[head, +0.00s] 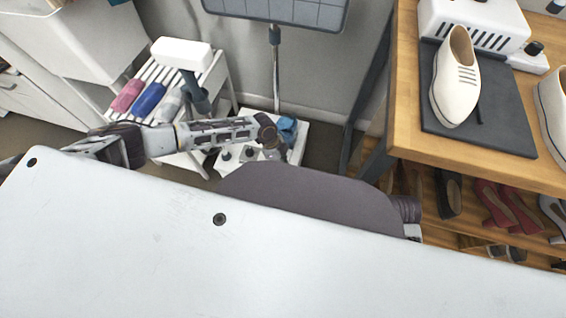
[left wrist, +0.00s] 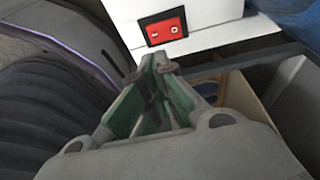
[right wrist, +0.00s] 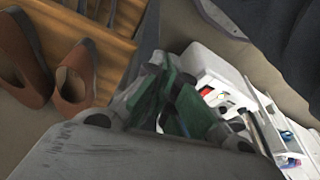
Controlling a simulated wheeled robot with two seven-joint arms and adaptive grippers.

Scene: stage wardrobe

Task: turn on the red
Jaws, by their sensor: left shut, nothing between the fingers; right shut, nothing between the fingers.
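A red rocker switch (left wrist: 166,28) sits in a dark frame on the side of a white unit (left wrist: 215,12); one half shows a small round mark. My left gripper (left wrist: 160,68) is shut and empty, its tips just below the switch in the left wrist view; I cannot tell whether they touch it. In the head view the left gripper (head: 268,132) is over a low white unit with dark knobs (head: 235,157), partly hiding it. My right gripper (right wrist: 170,75) is shut and empty; in its view a white unit (right wrist: 215,68) with a small red patch lies behind the fingers.
A white slatted rack (head: 213,85) with coloured rolls stands at the back left. A wooden table (head: 405,115) with white shoes is at the right, with more shoes on shelves beneath. Brown shoes (right wrist: 75,80) are left of the right gripper. A stand pole (head: 276,75) rises behind.

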